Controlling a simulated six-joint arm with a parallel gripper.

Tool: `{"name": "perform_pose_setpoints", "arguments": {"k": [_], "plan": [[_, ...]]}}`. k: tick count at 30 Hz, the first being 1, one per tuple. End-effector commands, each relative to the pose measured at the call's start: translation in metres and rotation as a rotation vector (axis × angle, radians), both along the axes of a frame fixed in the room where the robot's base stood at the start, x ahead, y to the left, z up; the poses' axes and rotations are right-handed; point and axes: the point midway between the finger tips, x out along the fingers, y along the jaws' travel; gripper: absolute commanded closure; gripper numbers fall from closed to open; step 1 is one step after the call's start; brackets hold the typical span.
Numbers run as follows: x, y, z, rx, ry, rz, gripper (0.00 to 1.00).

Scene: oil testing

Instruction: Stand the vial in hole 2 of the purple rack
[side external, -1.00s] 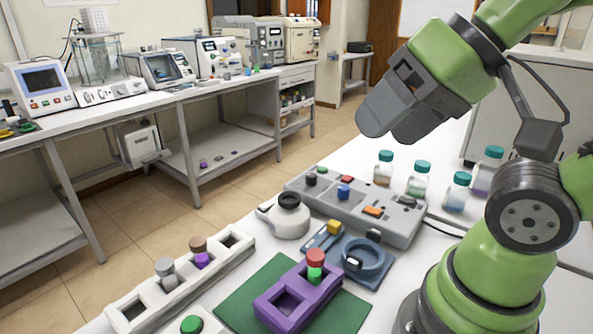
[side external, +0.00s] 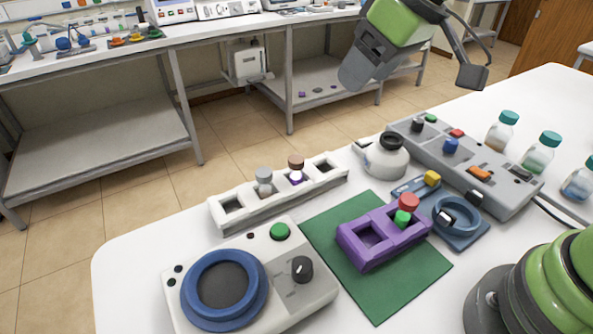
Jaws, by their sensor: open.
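The purple rack (side external: 365,256) lies on a green mat. Its left hole is empty; a red-capped vial (side external: 408,203) with a green part in front of it (side external: 402,218) is at its right hole. The hole numbers cannot be read. A white rack (side external: 285,205) behind holds a grey-capped vial (side external: 264,182) and a brown-topped vial (side external: 296,165) with a purple part; its end holes look empty. I cannot tell which vial the task means. My gripper (side external: 355,82) is open and empty, high behind the racks, apart from all vials.
A device with a blue ring (side external: 225,290) stands at front left. A white round pot (side external: 382,158), a blue ring stand (side external: 458,218) and a grey control box (side external: 470,165) flank the mat (side external: 376,300). Teal-capped bottles (side external: 538,152) stand at right.

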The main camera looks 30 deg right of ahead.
Motion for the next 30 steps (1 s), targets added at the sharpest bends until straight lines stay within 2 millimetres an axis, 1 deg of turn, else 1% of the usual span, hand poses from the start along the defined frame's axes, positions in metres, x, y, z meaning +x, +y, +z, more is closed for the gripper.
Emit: {"name": "perform_pose_setpoints", "arguments": {"k": [1, 3, 6, 9, 14, 21, 27, 30], "plan": [[0.013, 0.006, -0.020, -0.020, 0.018, 0.047, 0.38], [0.029, 0.013, -0.043, -0.050, 0.023, 0.113, 0.38], [0.045, 0.022, -0.074, -0.086, 0.030, 0.193, 0.38], [0.054, 0.028, -0.097, -0.110, 0.033, 0.248, 0.38], [0.060, 0.032, -0.116, -0.127, 0.035, 0.287, 0.38], [0.071, 0.039, -0.148, -0.128, 0.036, 0.288, 0.38], [0.076, 0.043, -0.161, -0.128, 0.035, 0.288, 0.38], [0.079, 0.046, -0.174, -0.129, 0.037, 0.289, 0.38]]}}
